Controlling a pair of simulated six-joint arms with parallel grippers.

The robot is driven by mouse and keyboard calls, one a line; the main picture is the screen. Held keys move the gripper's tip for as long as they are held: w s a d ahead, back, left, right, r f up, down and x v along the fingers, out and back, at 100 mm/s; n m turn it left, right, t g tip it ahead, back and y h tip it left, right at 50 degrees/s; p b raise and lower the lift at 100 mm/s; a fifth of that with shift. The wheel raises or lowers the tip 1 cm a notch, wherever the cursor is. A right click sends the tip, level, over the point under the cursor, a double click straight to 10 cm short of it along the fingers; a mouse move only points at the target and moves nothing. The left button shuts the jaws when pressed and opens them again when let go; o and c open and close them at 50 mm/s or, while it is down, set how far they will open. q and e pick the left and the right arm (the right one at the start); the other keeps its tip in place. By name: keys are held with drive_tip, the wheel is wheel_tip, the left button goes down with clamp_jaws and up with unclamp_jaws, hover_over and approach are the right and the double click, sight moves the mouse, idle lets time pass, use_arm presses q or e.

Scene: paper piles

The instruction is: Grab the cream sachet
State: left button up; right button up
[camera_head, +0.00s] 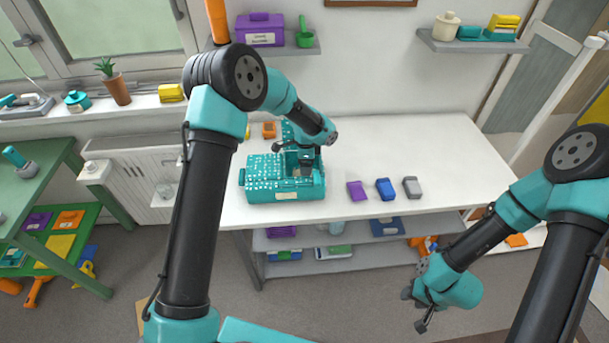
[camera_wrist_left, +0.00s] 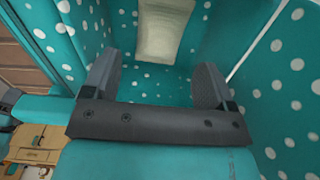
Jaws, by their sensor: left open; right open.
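The cream sachet (camera_wrist_left: 165,28) lies inside a teal box with white dots (camera_wrist_left: 190,60), in the left wrist view. It is a pale rectangle just beyond the fingertips, its far end cut off by the frame. My left gripper (camera_wrist_left: 157,75) is open and empty, its fingers inside the box and pointing toward the sachet. In the head view the left gripper (camera_head: 304,162) reaches down into the open dotted box (camera_head: 262,185), and I cannot make out the sachet there. My right gripper (camera_head: 416,308) is open and empty, low in front of the table.
A purple pack (camera_head: 357,190), a blue pack (camera_head: 385,188) and a grey pack (camera_head: 412,187) lie on the white table (camera_head: 430,140) right of the box. An orange block (camera_head: 269,130) stands behind the box. The table's right part is clear. Box walls stand close around the left fingers.

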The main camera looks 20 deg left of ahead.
use_arm(q)
drive_tip(key=shift+f, duration=0.15)
drive_tip(key=shift+f, duration=2.45)
drive_tip(key=c, duration=1)
